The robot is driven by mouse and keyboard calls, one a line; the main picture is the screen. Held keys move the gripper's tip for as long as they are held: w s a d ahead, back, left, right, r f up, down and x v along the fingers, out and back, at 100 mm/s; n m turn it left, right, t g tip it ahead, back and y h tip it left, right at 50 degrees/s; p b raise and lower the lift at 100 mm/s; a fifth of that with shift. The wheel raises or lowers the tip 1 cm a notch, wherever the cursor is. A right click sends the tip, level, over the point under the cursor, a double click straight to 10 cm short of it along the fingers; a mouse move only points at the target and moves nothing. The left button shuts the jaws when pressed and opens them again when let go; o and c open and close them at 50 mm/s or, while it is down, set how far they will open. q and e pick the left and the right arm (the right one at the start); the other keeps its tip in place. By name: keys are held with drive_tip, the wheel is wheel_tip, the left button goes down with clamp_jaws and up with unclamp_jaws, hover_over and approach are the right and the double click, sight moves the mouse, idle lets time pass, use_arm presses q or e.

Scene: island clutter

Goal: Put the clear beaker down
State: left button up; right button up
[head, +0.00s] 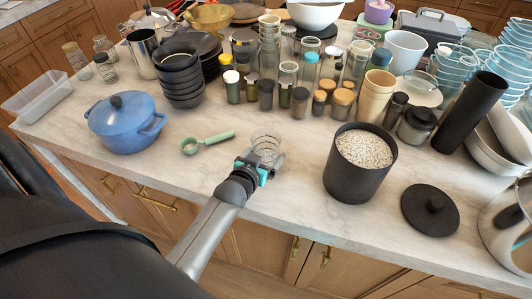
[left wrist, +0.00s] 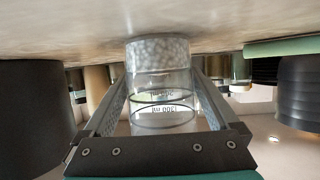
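The clear beaker (head: 266,146) is upright over the front part of the marble island, between the green scoop and the dark canister. In the left wrist view, which looks upside down, the beaker (left wrist: 160,85) has volume markings and a layer of white grains at its base. My left gripper (head: 262,162) is shut on the beaker, with one finger on each side of its wall (left wrist: 160,108). The beaker's base is at or very near the countertop; I cannot tell whether it touches. My right gripper is not in view.
A dark canister (head: 345,185) of white grains stands right of the beaker, its black lid (head: 430,210) beyond. A green scoop (head: 208,141) and blue pot (head: 125,128) are left. Several jars (head: 300,102) stand behind. The marble counter (head: 285,205) is bare around the beaker.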

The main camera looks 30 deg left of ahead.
use_arm(q)
drive_tip(key=shift+o, duration=0.2)
drive_tip(key=shift+s, duration=0.1)
drive_tip(key=p+v, duration=0.1)
drive_tip(key=v, duration=1.4)
drive_tip(key=shift+p, duration=0.35)
drive_tip(key=shift+r, duration=0.1)
